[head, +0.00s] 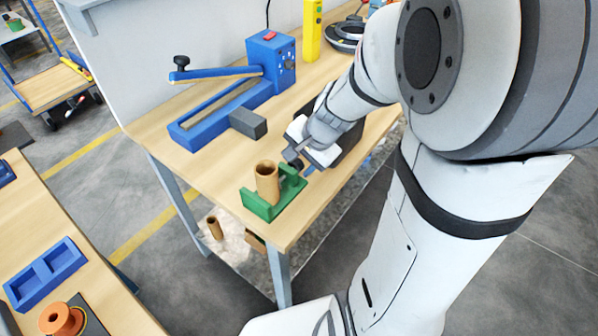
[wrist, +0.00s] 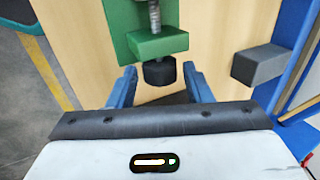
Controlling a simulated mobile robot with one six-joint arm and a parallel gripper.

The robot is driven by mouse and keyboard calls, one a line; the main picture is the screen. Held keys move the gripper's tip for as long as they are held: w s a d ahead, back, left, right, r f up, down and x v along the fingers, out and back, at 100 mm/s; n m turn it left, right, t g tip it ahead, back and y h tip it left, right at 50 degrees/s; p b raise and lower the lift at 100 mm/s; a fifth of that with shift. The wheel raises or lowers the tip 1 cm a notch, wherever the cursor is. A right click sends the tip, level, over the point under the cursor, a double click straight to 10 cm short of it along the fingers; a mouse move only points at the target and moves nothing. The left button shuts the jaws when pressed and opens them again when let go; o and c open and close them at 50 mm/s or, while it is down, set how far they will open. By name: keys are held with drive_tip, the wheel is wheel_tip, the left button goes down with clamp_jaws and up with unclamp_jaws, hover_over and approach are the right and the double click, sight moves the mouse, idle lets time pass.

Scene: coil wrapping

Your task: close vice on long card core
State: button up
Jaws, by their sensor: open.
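The green vice (head: 262,209) sits near the front corner of the wooden bench. The brown card core (head: 267,182) stands upright between its jaws; I cannot tell whether both jaws touch it. In the wrist view the vice's green end block (wrist: 157,44), its threaded screw (wrist: 154,15) and its black knob (wrist: 159,71) show; the core is out of that view. My gripper (head: 299,162) is at the knob end of the vice. In the wrist view its blue fingers (wrist: 160,82) are open, one on each side of the knob, with gaps visible.
A grey block (head: 248,123) lies behind the vice, beside a blue lever tool (head: 225,105). A dark box stands right beside my wrist. Another brown tube (head: 215,228) stands on the lower shelf. A second bench at left holds a blue tray (head: 45,273) and an orange spool (head: 62,320).

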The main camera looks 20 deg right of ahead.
drive_tip(key=shift+s+d+f+t+y+b, duration=0.15)
drive_tip(key=shift+f+t+y+b, duration=0.45)
drive_tip(key=shift+b, duration=2.2)
drive_tip(key=shift+r+t+b, duration=0.3)
drive_tip(key=shift+b, duration=0.5)
drive_tip(key=shift+r, duration=0.2)
drive_tip(key=shift+s, duration=0.1)
